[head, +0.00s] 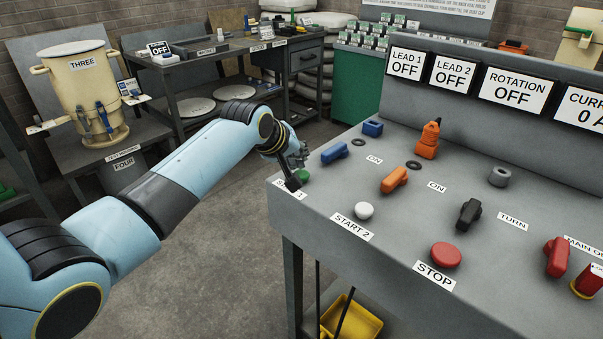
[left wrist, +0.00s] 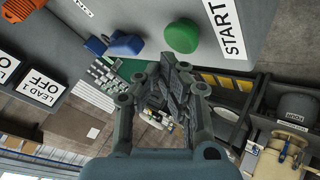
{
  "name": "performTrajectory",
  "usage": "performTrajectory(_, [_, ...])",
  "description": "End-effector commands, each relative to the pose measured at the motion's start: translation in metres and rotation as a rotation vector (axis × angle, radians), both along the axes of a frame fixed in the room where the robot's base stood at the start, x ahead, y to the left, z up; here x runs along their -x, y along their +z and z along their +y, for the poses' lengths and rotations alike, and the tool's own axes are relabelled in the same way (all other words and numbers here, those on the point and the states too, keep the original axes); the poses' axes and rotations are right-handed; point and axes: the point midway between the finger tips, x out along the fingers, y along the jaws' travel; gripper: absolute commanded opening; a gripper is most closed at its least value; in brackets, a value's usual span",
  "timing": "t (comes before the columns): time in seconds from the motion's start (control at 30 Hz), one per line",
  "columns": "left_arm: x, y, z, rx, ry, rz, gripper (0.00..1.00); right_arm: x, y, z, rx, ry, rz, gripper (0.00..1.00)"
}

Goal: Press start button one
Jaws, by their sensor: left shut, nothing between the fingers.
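The green start button (head: 302,176) sits at the near left corner of the grey console (head: 330,205), behind a partly covered label (head: 290,189). My left gripper (head: 293,184) is shut and empty, its dark fingertips pointing down just left of the green button and overlapping the label in the head view. In the left wrist view the green button (left wrist: 181,36) shows just beyond the fingertips (left wrist: 172,62), beside the START label (left wrist: 227,28). I cannot tell whether the fingers touch the console. My right gripper is not in view.
A white START 2 button (head: 364,210), a red STOP button (head: 446,255) and several switches, including a blue one (head: 334,153) and an orange one (head: 395,180), share the console. Displays read LEAD 1 OFF (head: 405,63) and ROTATION OFF (head: 514,89). Floor left of the console is clear.

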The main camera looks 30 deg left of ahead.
Motion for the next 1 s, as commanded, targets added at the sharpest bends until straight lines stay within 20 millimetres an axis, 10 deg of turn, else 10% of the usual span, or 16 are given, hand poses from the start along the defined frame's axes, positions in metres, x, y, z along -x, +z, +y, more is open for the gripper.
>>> performTrajectory(1.0, [0.0, -0.012, 0.0, 0.0, 0.0, 0.0, 0.0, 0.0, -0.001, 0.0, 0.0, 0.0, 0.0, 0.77])
